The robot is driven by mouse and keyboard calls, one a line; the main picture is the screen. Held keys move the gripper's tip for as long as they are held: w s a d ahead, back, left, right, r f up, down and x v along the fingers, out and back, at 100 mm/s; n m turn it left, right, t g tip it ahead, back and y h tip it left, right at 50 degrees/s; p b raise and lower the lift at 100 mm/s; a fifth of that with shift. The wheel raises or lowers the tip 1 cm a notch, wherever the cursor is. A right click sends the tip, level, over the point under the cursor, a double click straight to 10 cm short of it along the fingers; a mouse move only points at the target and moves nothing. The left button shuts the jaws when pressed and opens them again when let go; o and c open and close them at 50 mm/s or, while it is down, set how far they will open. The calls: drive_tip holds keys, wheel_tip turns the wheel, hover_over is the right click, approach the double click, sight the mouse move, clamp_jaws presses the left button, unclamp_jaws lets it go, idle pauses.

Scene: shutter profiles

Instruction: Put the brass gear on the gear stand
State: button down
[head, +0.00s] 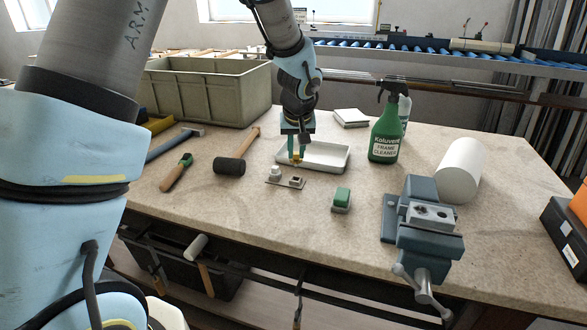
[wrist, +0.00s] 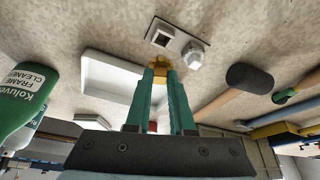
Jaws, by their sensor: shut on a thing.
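My gripper (head: 297,158) is shut on the brass gear (wrist: 160,66), a small yellow piece at its green fingertips. The fingers hide much of the gear; it also shows as a yellow spot in the head view (head: 296,157). The gripper points down and holds the gear above the bench, by the near left end of the white tray. What looks like the gear stand is a small flat plate (wrist: 177,40) carrying a dark-topped square block and a pale knob. In the head view, the plate (head: 284,181) lies just nearer than the gripper.
The white tray (head: 330,168) lies behind and right of the plate. A green-topped block (head: 341,200), a vise (head: 428,222), a spray bottle (head: 385,137) and a white roll (head: 460,170) stand to the right. A mallet (head: 230,165) lies left. The bench front is clear.

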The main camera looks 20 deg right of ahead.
sight(296, 162)
drive_tip(key=shift+f+p, duration=0.4)
drive_tip(key=shift+f, duration=2.2)
drive_tip(key=shift+f, duration=0.1)
drive_tip(key=shift+f, duration=0.1)
drive_tip(key=c, duration=0.8)
unclamp_jaws()
